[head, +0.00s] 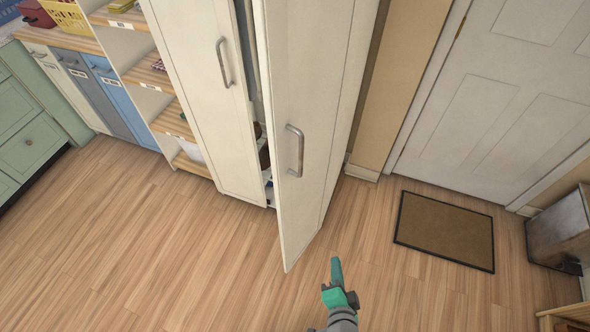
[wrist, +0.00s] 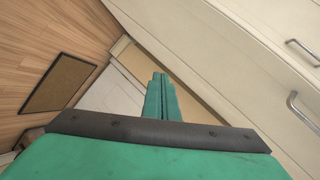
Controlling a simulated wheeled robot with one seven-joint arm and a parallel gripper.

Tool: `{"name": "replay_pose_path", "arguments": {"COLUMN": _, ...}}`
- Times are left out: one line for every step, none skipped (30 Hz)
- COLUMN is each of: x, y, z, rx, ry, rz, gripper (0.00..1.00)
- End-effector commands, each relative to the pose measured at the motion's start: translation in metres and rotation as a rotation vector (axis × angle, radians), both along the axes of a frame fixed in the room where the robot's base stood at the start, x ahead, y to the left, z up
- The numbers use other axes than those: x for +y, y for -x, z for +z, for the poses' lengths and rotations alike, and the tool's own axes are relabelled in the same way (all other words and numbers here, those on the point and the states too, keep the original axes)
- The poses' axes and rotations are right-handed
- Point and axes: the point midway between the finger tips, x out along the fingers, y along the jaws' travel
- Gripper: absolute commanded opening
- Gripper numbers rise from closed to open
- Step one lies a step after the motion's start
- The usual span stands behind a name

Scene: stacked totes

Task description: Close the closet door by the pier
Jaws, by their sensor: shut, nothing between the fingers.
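The closet is tall and cream-white. Its right door (head: 300,120) stands partly open, swung out toward me, with a metal handle (head: 295,151) on its face. The left door (head: 205,90) looks shut and has its own handle (head: 223,62). A dark gap between the doors shows some stored items inside, mostly hidden. My green gripper (head: 336,270) is shut and empty, low and to the right of the open door's bottom corner, apart from it. In the wrist view, my gripper (wrist: 160,80) points past the cream door panels, with the handle (wrist: 304,112) at the right edge.
A brown doormat (head: 445,231) lies before a white panelled door (head: 500,95) at the right. A metal bin (head: 560,232) stands at the right edge. Open shelves (head: 150,75) and green drawers (head: 30,135) are at the left. The wooden floor in front is clear.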

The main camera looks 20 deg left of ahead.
Motion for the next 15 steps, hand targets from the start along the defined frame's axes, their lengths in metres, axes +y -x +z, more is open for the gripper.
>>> {"name": "replay_pose_path", "arguments": {"x": 0.002, "y": -0.018, "z": 0.009, "rx": -0.001, "ry": -0.066, "rz": 0.016, "gripper": 0.00}}
{"name": "replay_pose_path", "arguments": {"x": 0.005, "y": -0.026, "z": 0.013, "rx": 0.004, "ry": -0.111, "rz": 0.030, "gripper": 0.00}}
{"name": "replay_pose_path", "arguments": {"x": 0.008, "y": -0.036, "z": 0.020, "rx": 0.009, "ry": -0.167, "rz": 0.051, "gripper": 0.00}}
{"name": "replay_pose_path", "arguments": {"x": 0.011, "y": -0.043, "z": 0.027, "rx": 0.012, "ry": -0.209, "rz": 0.071, "gripper": 0.00}}
{"name": "replay_pose_path", "arguments": {"x": 0.014, "y": -0.050, "z": 0.034, "rx": 0.013, "ry": -0.250, "rz": 0.091, "gripper": 0.00}}
{"name": "replay_pose_path", "arguments": {"x": 0.018, "y": -0.059, "z": 0.045, "rx": 0.016, "ry": -0.302, "rz": 0.121, "gripper": 0.00}}
{"name": "replay_pose_path", "arguments": {"x": 0.020, "y": -0.065, "z": 0.053, "rx": 0.018, "ry": -0.340, "rz": 0.145, "gripper": 0.00}}
{"name": "replay_pose_path", "arguments": {"x": 0.023, "y": -0.070, "z": 0.063, "rx": 0.018, "ry": -0.376, "rz": 0.171, "gripper": 0.00}}
{"name": "replay_pose_path", "arguments": {"x": 0.026, "y": -0.077, "z": 0.076, "rx": 0.018, "ry": -0.424, "rz": 0.210, "gripper": 0.00}}
{"name": "replay_pose_path", "arguments": {"x": 0.028, "y": -0.081, "z": 0.087, "rx": 0.018, "ry": -0.456, "rz": 0.240, "gripper": 0.00}}
{"name": "replay_pose_path", "arguments": {"x": 0.030, "y": -0.085, "z": 0.098, "rx": 0.018, "ry": -0.487, "rz": 0.272, "gripper": 0.00}}
{"name": "replay_pose_path", "arguments": {"x": 0.032, "y": -0.089, "z": 0.113, "rx": 0.017, "ry": -0.526, "rz": 0.317, "gripper": 0.00}}
{"name": "replay_pose_path", "arguments": {"x": 0.034, "y": -0.091, "z": 0.124, "rx": 0.016, "ry": -0.553, "rz": 0.352, "gripper": 0.00}}
{"name": "replay_pose_path", "arguments": {"x": 0.035, "y": -0.092, "z": 0.136, "rx": 0.015, "ry": -0.576, "rz": 0.389, "gripper": 0.00}}
{"name": "replay_pose_path", "arguments": {"x": 0.036, "y": -0.093, "z": 0.152, "rx": 0.014, "ry": -0.606, "rz": 0.440, "gripper": 0.00}}
